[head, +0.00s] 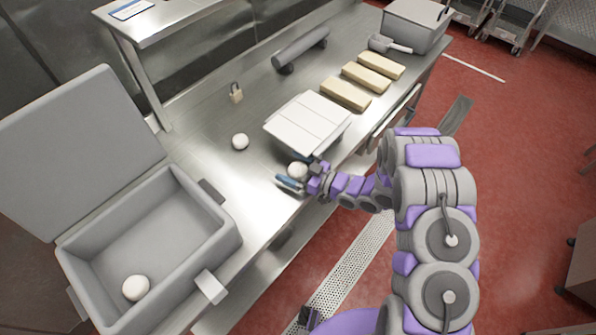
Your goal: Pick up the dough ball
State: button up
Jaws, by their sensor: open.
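A white dough ball (297,171) sits at the front edge of the steel table. My gripper (297,177) is open at this ball, with blue fingertips beside it. I cannot tell whether the fingers touch it. A second white dough ball (240,142) lies on the table, left of a white-topped block. A third dough ball (135,287) lies inside the open grey bin at the left.
The grey bin (228,240) has its lid raised. The white-topped block (309,124) stands just behind my gripper. Several tan blocks (346,94), a grey roller (301,50), a padlock (236,92) and a grey box (412,27) stand farther back. The steel table (205,118) is partly bare.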

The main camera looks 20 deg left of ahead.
jog(key=shift+c, duration=0.2)
jog(key=c, duration=1.1)
jog(key=shift+r, duration=0.1)
